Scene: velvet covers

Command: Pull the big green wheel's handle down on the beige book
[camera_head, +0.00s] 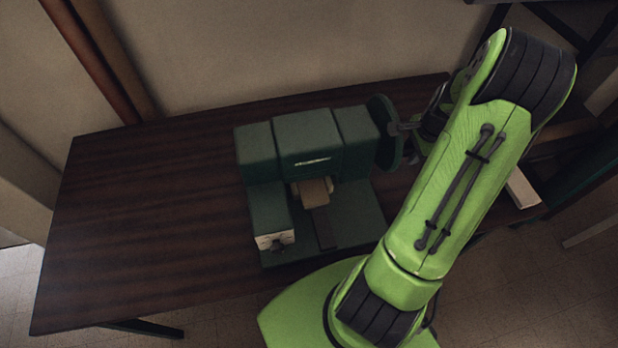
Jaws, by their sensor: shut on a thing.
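A dark green press stands on the table. Its big green wheel (385,142) is on the right side, seen nearly edge-on. The wheel's handle (401,127) sticks out to the right, towards my gripper (414,128). My gripper is shut on the handle; its fingers are small, dark and partly hidden behind my green arm. A small beige book (313,192) lies in the middle of the press, under the upper block, with its back part hidden.
The dark wooden table (140,220) is bare to the left of the press. A pale block-like part (272,240) with a small dark knob is at the press's front left. A wall rises close behind the table. Shelving and a pale object (522,188) are at the right.

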